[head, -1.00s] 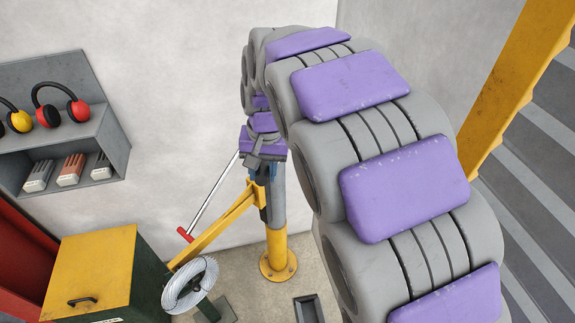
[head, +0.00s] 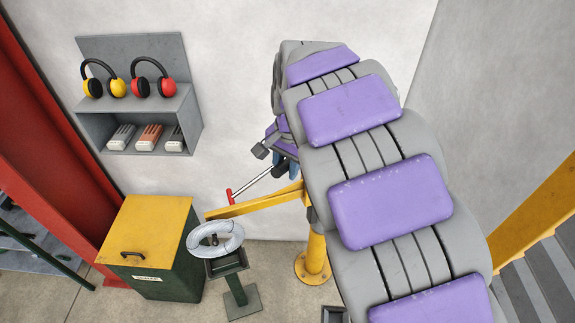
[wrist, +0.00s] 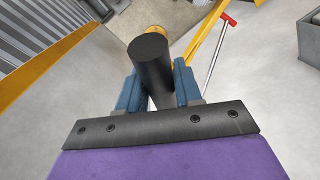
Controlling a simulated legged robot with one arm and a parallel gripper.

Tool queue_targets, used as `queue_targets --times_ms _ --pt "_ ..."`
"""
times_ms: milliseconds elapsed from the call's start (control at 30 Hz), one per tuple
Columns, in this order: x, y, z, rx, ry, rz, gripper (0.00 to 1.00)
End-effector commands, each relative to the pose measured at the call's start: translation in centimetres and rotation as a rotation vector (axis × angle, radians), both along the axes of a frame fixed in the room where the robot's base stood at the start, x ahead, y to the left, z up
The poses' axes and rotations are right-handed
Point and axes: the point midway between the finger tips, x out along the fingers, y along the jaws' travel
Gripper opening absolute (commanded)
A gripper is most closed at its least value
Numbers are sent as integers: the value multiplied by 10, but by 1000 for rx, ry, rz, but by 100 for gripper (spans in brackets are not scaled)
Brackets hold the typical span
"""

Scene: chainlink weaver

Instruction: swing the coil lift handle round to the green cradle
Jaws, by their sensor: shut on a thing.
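The coil lift's yellow swing arm (head: 258,203) reaches left from its yellow post (head: 315,255). A silver rod (head: 252,183) with a red end (head: 229,195) runs to the black handle (head: 281,169). In the wrist view the handle (wrist: 150,55) is a thick black cylinder between blue fingers. My gripper (wrist: 157,88) is shut on it. A pale wire coil (head: 215,238) is at the top of the dark green cradle stand (head: 236,285). I cannot tell whether it rests there or hangs just above. My arm hides part of the post.
A green bin with a yellow lid (head: 150,225) stands left of the cradle. A grey wall shelf (head: 150,105) holds ear defenders and small blocks. A red column (head: 60,150) is at the far left, and a yellow stair rail (head: 535,215) at the right.

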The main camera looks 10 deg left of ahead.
Motion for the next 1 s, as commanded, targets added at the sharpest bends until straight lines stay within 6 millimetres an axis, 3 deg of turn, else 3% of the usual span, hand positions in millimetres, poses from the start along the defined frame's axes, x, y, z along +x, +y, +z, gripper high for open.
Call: queue_targets --times_ms 267,300,500,833,1000 --pt "1 -1 0 0 -4 -2 0" --pt "1 -1 0 0 -4 -2 35" --pt "1 0 0 0 -3 -1 54" --pt "0 2 4 0 -4 0 55" --pt "0 0 27 2 -8 -1 55"
